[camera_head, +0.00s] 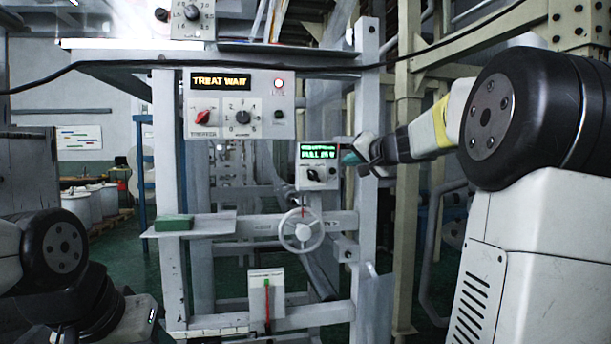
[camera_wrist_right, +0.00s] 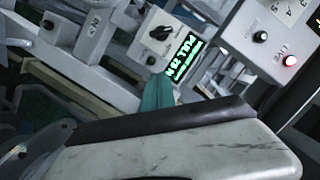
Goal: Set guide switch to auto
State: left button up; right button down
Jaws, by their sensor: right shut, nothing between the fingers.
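A small grey control box (camera_head: 302,180) with a green-lit display stands in the frame's middle, with a black rotary switch (camera_head: 313,174) on its face. In the right wrist view that switch (camera_wrist_right: 160,33) shows beside the green display (camera_wrist_right: 184,55). The switch lettering is too small to read, so I cannot tell whether it is the guide switch. My right gripper (camera_head: 350,158) has teal fingertips, shut and empty, just right of the box in the head view. The fingertips (camera_wrist_right: 157,93) also show in the wrist view. Part of my left arm shows at lower left; its gripper is not in view.
A larger panel (camera_head: 270,124) reading "TREAT WAIT" carries a red knob (camera_head: 203,117), a black dial (camera_head: 243,117) and a lit red lamp (camera_head: 278,83). Below are a handwheel (camera_head: 301,230), a green block (camera_head: 174,222) on a shelf, and frame posts.

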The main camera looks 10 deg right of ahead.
jog(key=shift+w, duration=0.15)
send_near(320, 175)
jog(key=w, duration=0.1)
jog(key=w+d+r, duration=0.1)
jog(key=w, duration=0.1)
jog(key=w+r, duration=0.1)
jog(key=w, duration=0.1)
jog(key=shift+d, duration=0.2)
jog(key=shift+w+a+f, duration=0.3)
jog(key=shift+a+f, duration=0.5)
jog(key=shift+f, duration=0.05)
jog(key=shift+a+f, duration=0.65)
jog(key=shift+d, duration=0.1)
